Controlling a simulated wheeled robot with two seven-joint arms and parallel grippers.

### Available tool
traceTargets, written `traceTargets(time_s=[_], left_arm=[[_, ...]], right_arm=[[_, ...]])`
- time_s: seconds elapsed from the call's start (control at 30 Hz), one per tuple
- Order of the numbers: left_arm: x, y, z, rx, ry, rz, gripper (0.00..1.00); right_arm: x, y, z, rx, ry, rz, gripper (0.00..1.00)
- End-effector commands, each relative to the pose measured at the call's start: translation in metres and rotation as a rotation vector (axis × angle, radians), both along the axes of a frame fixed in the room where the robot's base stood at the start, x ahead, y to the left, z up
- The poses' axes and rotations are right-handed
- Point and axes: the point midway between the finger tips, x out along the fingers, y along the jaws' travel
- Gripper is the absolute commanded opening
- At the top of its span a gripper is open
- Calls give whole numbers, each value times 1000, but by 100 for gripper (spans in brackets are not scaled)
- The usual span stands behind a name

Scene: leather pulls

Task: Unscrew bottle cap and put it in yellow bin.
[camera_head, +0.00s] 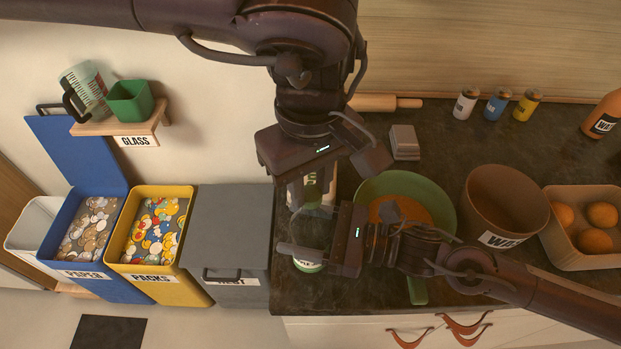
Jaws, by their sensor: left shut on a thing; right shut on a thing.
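A bottle (313,231) with a pale, green-marked label stands at the counter's left end, largely hidden by my grippers. My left gripper (311,193) reaches down from above and is shut at the bottle's upper part; the cap itself is hidden, so I cannot tell whether it is loose. My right gripper (306,243) comes in from the right, lower down, and is shut around the bottle's body. The yellow bin (185,291), labelled PACKS and filled with mixed round pieces, stands at the left, below counter level.
A blue bin (108,288) and a grey lidded bin (230,225) flank the yellow bin. A wall shelf (150,122) holds a jug and a green cup.

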Motion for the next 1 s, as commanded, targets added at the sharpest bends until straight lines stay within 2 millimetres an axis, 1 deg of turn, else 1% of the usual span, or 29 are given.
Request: traceTargets(time_s=[0.4,1.0], left_arm=[[-1,0,0,0,3,962,0],[-1,-1,2,0,1,2305,0]], right_arm=[[1,0,0,1,0,-1,0],[1,0,0,0,-1,-2,0]])
